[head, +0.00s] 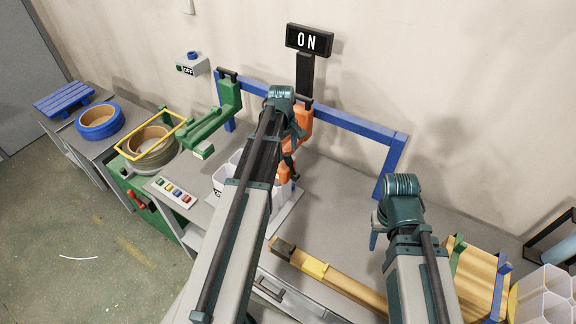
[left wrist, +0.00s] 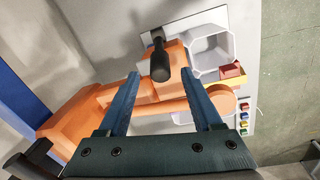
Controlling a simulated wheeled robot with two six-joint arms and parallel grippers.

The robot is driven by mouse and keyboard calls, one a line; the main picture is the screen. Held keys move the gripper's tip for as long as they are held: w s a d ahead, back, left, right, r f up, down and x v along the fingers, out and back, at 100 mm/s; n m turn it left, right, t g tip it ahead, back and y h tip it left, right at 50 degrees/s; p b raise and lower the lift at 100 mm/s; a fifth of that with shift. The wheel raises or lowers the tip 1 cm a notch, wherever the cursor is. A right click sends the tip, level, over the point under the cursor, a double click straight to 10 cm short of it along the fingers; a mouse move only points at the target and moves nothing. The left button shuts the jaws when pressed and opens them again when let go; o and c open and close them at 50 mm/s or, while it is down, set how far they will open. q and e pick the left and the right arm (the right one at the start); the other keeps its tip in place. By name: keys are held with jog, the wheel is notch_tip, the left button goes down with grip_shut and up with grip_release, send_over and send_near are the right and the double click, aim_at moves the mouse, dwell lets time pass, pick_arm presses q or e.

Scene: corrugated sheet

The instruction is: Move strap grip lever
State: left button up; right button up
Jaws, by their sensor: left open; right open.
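The orange strap tool (head: 301,125) hangs from the blue rail, partly hidden behind my left arm in the head view. In the left wrist view the orange body (left wrist: 80,115) runs across the picture, with a black-ended lever (left wrist: 160,62) standing up from it. My left gripper (left wrist: 164,88) is open, its two blue fingers pointing at the orange tool, with part of its arm between them in the picture. I cannot tell whether they touch it. My right gripper (head: 378,228) is open and empty above the bench at the right, its fingers mostly hidden.
The blue rail (head: 350,122) stands along the wall, with a green tool (head: 215,118) at its left end. An ON sign (head: 309,41) stands behind it. White bins (head: 222,181) sit below. A wooden-handled tool (head: 330,280) and wooden board (head: 481,280) lie in front.

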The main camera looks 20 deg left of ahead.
aim_at(288, 155)
pick_arm(q)
jog(key=f+b, duration=0.2)
jog(key=f, duration=0.1)
jog(key=f+b, duration=0.1)
jog(key=f, duration=0.1)
jog(key=shift+w+d+b, duration=0.1)
jog(key=shift+w+b, duration=0.15)
jog(key=shift+b, duration=0.15)
jog(key=shift+r, duration=0.1)
grip_shut()
dwell(0.9)
